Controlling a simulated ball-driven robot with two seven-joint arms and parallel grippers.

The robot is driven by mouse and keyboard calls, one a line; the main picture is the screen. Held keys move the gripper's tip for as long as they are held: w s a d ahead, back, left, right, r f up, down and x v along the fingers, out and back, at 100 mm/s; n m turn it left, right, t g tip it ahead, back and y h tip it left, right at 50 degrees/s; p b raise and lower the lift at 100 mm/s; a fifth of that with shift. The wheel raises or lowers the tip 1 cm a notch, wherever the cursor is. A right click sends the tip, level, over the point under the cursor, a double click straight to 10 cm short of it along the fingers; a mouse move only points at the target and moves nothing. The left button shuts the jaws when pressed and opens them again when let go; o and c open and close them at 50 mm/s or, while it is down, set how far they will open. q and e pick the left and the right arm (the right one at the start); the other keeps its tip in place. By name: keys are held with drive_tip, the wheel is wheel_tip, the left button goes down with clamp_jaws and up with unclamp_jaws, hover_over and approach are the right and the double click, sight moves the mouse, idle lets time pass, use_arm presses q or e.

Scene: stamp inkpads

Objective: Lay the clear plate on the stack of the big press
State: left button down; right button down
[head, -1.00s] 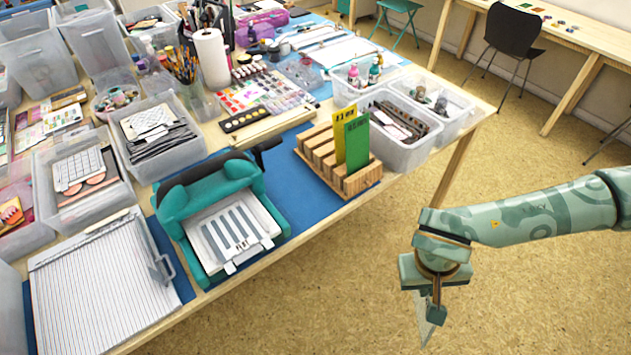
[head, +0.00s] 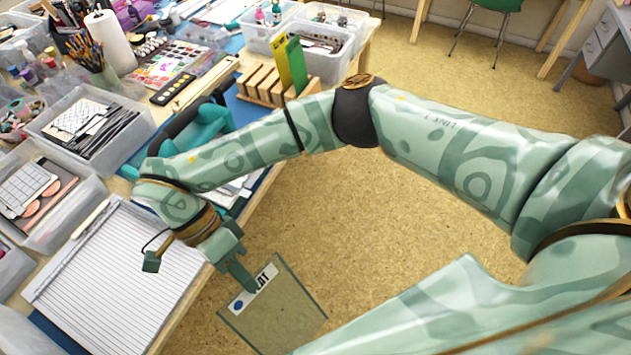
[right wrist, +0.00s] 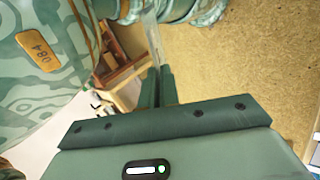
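My right gripper (head: 238,272) is shut on the clear plate (head: 280,318) at its upper left edge. The plate hangs tilted over the floor, just off the table's front edge. It bears a white label with dark letters and a blue dot. In the right wrist view the two fingers (right wrist: 158,86) are close together, with the plate (right wrist: 152,38) nearly edge-on between them. The teal big press (head: 206,124) stands on the table behind my right arm, which hides most of it. Only a little of its pale stack (head: 240,187) shows below the arm. My left gripper is not in view.
A white ribbed scoring board (head: 110,275) lies at the table's front left, near the gripper. A wooden rack (head: 262,85) with yellow and green cards stands beyond the press. Clear bins (head: 140,125) crowd the left side. The floor in front is open.

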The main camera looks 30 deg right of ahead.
drive_tip(key=w+d+r+m+t+y+b, duration=0.1)
drive_tip(key=w+r+m+t+y, duration=0.3)
drive_tip(key=m+y, duration=0.6)
drive_tip(key=w+m+t+y, duration=0.2)
drive_tip(key=w+m+y, duration=0.45)
drive_tip(key=m, duration=0.55)
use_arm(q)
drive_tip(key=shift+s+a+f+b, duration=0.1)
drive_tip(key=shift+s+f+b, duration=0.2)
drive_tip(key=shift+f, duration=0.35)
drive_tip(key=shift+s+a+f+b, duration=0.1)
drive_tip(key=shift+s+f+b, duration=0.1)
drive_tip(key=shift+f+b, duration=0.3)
use_arm(e)
drive_tip(key=w+d+f+m+t+h, duration=0.1)
drive_tip(key=w+d+f+m+t, duration=0.1)
drive_tip(key=d+f+m+t, duration=0.2)
drive_tip(key=w+d+f+m+t+h, duration=0.1)
drive_tip(key=d+f+m+t, duration=0.4)
drive_tip(key=d+t, duration=0.6)
drive_tip(key=w+d+m, duration=0.1)
drive_tip(key=d+m, duration=0.1)
drive_tip(key=d, duration=0.3)
drive_tip(key=shift+w+d+f, duration=0.2)
drive_tip(key=shift+w+d, duration=0.1)
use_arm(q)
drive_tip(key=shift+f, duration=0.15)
use_arm(e)
drive_tip(key=shift+h, duration=0.25)
